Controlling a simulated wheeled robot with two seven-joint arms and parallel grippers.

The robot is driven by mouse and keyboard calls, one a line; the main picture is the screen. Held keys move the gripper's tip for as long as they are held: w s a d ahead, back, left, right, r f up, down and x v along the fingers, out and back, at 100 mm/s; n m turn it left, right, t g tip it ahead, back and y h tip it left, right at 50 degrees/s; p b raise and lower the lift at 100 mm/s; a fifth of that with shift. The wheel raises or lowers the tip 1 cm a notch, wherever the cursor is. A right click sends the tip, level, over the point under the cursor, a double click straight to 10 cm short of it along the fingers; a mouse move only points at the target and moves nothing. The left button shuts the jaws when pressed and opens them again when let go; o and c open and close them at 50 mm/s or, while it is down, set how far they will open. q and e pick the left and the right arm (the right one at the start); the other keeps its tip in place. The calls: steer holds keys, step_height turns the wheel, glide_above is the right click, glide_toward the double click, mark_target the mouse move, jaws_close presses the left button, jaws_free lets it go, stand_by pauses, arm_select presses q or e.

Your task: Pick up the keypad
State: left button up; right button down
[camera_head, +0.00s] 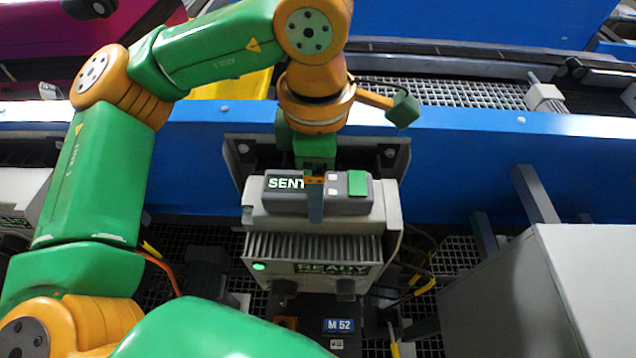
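A dark grey keypad-like unit (345,201) with white letters starting "SENT" and a green button at its right end lies on top of a pale grey machine (391,215). My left gripper (315,197) comes down on it from above. One finger stands in front of the unit's middle and covers part of the lettering. The other finger is hidden, so I cannot tell whether the gripper is closed on the unit or only around it. The unit appears to rest on the machine. My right gripper is not in view.
The machine's front has a green light (259,267) and a "READY" display (333,268). A blue conveyor rail (470,160) runs behind. A grey cabinet (540,295) stands at the right. Cables (420,270) hang beside the machine.

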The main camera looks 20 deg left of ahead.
arm_select(q)
steer(key=shift+w+f, duration=0.25)
steer(key=shift+f, duration=0.1)
steer(key=shift+s+r, duration=0.1)
steer(key=shift+s, duration=0.05)
steer(key=c, duration=0.8)
jaws_close()
